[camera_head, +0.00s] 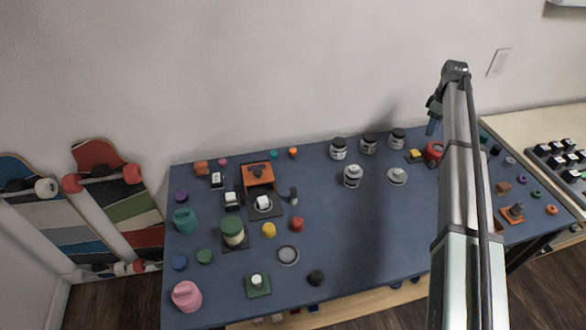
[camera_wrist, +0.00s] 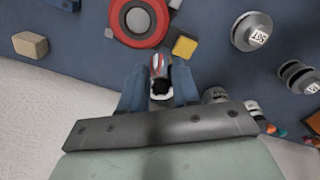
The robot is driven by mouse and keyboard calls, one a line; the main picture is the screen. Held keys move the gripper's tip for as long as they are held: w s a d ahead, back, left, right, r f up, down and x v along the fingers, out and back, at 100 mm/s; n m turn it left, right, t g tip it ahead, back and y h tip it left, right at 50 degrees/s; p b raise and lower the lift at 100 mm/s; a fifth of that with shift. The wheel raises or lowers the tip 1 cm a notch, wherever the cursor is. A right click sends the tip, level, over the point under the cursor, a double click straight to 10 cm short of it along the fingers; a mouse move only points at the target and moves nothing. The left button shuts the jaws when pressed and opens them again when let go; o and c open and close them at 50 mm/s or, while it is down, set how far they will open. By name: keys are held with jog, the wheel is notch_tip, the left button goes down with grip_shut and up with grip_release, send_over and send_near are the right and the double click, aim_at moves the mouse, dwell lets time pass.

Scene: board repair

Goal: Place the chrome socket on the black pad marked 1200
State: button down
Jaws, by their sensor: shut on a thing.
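My gripper (camera_wrist: 159,92) is shut on a small shiny thing (camera_wrist: 160,84) with a dark round opening, apparently the chrome socket. Reflections make its outline unclear. In the head view my gripper (camera_head: 432,126) is raised above the back right of the blue table, near the red ring. The held thing cannot be made out there. Dark pads with white-topped items, one of them at the left (camera_head: 217,181), stand on the table. No 1200 mark is legible, so I cannot tell which pad bears it.
Below my gripper are a red ring (camera_wrist: 140,20) and a yellow block (camera_wrist: 184,46). Silver-and-black labelled cylinders (camera_head: 338,148) stand along the back. Several coloured knobs and caps fill the left of the blue table (camera_head: 340,230). Its middle is mostly clear. The wall (camera_head: 250,80) rises behind.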

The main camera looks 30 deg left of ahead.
jog(key=s+a+n, duration=0.1)
jog(key=s+a, duration=0.3)
jog(key=a, duration=0.7)
jog(key=s+a+n, duration=0.2)
jog(key=s+a, duration=0.2)
jog(key=a, duration=0.6)
notch_tip(320, 180, up, 3)
jog(key=n, duration=1.1)
send_over(217, 177)
jog(key=shift+n, duration=0.3)
jog(key=shift+f, duration=5.05)
jog(key=c, duration=0.8)
grip_release()
jog(key=shift+f, duration=0.1)
